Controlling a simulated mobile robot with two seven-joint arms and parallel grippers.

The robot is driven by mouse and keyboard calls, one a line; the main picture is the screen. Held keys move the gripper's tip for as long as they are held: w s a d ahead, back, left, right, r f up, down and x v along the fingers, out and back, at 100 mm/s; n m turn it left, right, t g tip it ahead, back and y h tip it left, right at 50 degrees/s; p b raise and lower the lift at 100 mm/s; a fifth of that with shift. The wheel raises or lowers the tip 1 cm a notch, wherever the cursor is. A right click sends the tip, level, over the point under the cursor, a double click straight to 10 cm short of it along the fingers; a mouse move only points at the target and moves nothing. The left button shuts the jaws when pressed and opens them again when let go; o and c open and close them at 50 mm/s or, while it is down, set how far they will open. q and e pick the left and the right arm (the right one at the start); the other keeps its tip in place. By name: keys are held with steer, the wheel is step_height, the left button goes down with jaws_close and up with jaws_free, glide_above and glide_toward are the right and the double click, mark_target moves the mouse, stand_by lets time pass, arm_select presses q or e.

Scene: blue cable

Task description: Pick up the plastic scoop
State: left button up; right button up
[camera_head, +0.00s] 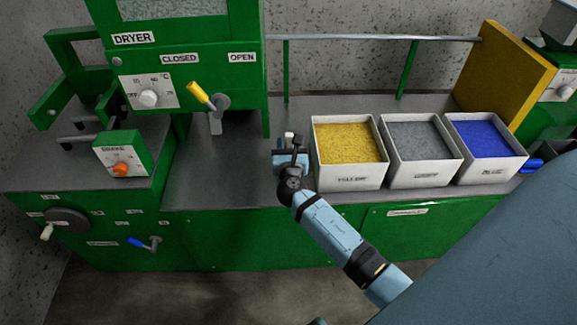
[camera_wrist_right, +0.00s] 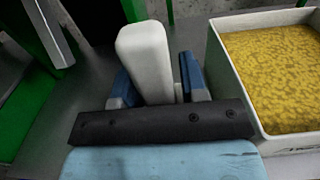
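My right gripper (camera_head: 290,155) is over the grey worktop, just left of the yellow bin, in the head view. In the right wrist view its two blue fingers (camera_wrist_right: 156,82) stand apart on either side of a pale white upright piece (camera_wrist_right: 144,58), which looks like the plastic scoop's handle. A narrow gap shows between this piece and the right finger, while the left finger is close against it or partly behind it. A small white bit of it (camera_head: 289,135) shows in the head view. The rest of the scoop is hidden. My left gripper is not in view.
Beside the gripper stand white bins of yellow (camera_head: 318,168), grey (camera_head: 420,176) and blue (camera_head: 487,172) granules. The green dryer (camera_head: 240,95) with its yellow-handled lever (camera_head: 200,94) is at the left. Bare worktop (camera_head: 225,170) lies left of the gripper. A rail (camera_head: 370,38) runs behind.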

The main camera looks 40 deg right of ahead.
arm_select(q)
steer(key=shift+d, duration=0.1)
arm_select(e)
jaws_close()
